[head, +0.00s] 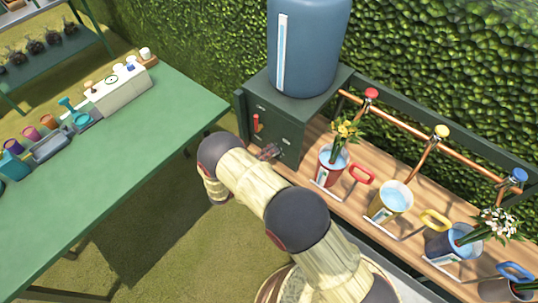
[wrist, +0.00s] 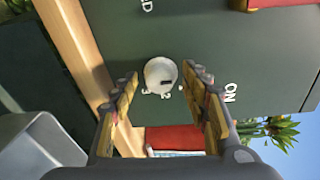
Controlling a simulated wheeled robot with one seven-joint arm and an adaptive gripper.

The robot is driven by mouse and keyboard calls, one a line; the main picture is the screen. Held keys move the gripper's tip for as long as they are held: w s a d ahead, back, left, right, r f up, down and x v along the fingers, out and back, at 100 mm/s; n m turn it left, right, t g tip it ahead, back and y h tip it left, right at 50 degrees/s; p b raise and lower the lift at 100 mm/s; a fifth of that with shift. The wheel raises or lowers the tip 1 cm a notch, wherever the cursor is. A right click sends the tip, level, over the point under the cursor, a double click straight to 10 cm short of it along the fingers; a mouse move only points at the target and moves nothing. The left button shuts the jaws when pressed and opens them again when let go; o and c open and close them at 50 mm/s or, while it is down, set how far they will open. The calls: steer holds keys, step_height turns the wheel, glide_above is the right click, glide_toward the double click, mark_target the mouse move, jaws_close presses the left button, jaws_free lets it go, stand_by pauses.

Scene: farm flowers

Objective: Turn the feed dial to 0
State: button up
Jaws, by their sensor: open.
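The feed dial (wrist: 160,75) is a round white knob on a dark green panel (wrist: 215,60) in the wrist view. It has a short dark mark on its lower right part. Small white digits show just below it, one looking like a 2; I cannot tell exactly which number the mark points at. My gripper (wrist: 161,88) is open, its two yellow-padded fingers on either side of the dial's lower part; contact is not clear. In the head view my gripper (head: 270,152) is at the front of the green cabinet (head: 275,120), and the dial is hidden.
A blue tank (head: 310,50) stands on the cabinet. A red lever (head: 256,122) is on the cabinet front. A red bucket (head: 328,168) with flowers stands close right of my gripper. More buckets stand along the wooden bench. A green table (head: 130,150) is at left.

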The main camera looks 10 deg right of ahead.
steer(key=v, duration=1.2)
stand_by(0.6)
